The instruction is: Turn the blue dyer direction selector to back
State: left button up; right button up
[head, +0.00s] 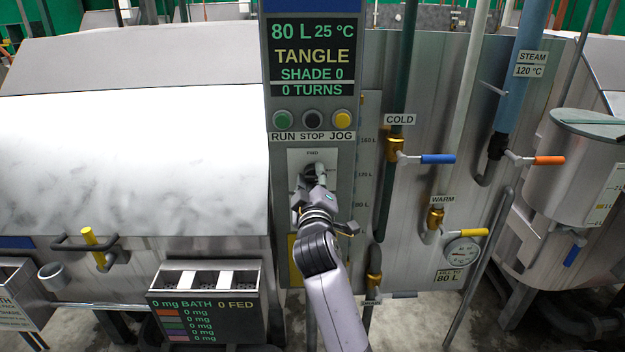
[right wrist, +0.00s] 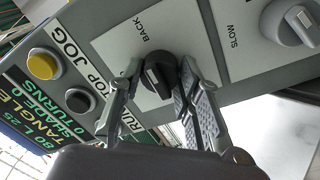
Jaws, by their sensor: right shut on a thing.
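The direction selector is a black knob on a pale plate (head: 296,158) of the grey control panel, below the buttons. The knob (right wrist: 157,73) shows in the right wrist view, with the word BACK beside it on the plate and a light mark on its face. My right gripper (head: 314,178) is at the plate; in the right wrist view its fingers (right wrist: 158,82) are shut on the knob from both sides. Where the knob's mark points I cannot tell for sure. In the head view my gripper partly hides the knob. My left gripper is not in view.
A display (head: 311,57) reads TANGLE and 0 TURNS. Green, black and yellow buttons (head: 343,118) sit below it. A second grey knob (right wrist: 291,22) lies near the word SLOW. Valves with blue (head: 438,159), orange (head: 549,160) and yellow handles stand to the right.

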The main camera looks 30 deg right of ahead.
jog(key=shift+f, duration=0.1)
jog(key=o, duration=1.1)
jog(key=shift+o, duration=0.2)
jog(key=v, duration=0.7)
jog(key=shift+s+a, duration=0.15)
jog(key=shift+s, duration=0.1)
